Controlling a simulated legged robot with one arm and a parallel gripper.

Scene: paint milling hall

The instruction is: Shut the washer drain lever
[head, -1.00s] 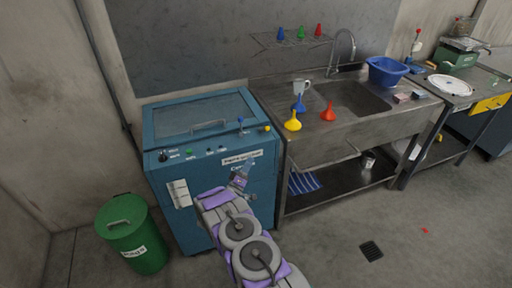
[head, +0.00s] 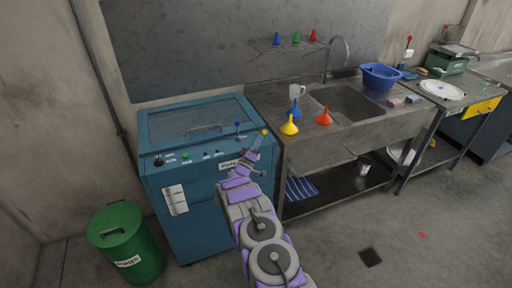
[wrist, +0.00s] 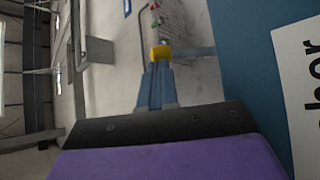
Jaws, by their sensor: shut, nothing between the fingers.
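The blue washer (head: 206,205) stands against the wall with its lid down. A lever with a yellow tip (head: 264,131) sticks out at its top right front corner. In the wrist view the yellow tip (wrist: 161,52) sits on a grey-blue bar coming from the washer's side. My gripper (head: 257,140) is shut and empty, just below the yellow tip in the head view. In the wrist view its fingers (wrist: 157,82) point at the tip; I cannot tell whether they touch it. No readable label names the drain lever.
A steel sink bench (head: 345,137) with yellow, blue and red funnels stands close on the right. A green bin (head: 125,245) is at the washer's left front. A white label (head: 175,200) is on the washer's front.

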